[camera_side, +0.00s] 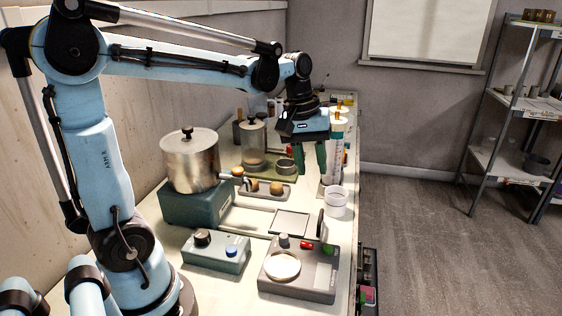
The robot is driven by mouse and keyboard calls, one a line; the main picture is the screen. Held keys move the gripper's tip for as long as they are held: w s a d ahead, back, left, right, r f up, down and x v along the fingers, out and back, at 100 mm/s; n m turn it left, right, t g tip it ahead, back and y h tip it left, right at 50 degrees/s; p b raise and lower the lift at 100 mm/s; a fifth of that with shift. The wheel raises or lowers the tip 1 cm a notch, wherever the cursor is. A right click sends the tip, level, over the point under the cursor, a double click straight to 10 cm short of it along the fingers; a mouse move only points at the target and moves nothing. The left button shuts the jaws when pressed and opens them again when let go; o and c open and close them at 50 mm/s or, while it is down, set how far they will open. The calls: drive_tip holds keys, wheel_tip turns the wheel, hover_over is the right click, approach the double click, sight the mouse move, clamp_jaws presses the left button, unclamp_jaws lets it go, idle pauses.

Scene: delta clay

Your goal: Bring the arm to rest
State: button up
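My gripper (311,160) hangs over the bench, pointing down, with its two green fingers spread apart. Nothing shows between the fingers. The fingertips appear above the bench top, behind and left of a small white cup (336,201). The exact height above the bench is hard to tell. My light blue arm reaches from the left across the upper part of the picture.
A metal pot (190,160) stands on a teal base at left. A tray (268,190) holds small round pieces. A control box (217,251) and a grey device (300,272) sit in front. Jars and a tall clear cylinder (334,150) stand behind. A shelf (520,110) is at far right.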

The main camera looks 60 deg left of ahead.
drive_tip(key=s+d+f+m+t+y, duration=0.1)
drive_tip(key=s+d+m+t, duration=0.3)
drive_tip(key=s+m, duration=0.4)
drive_tip(key=shift+d+f+m+t+y, duration=0.3)
drive_tip(key=shift+d+f+m+t, duration=0.15)
drive_tip(key=shift+f+t, duration=0.4)
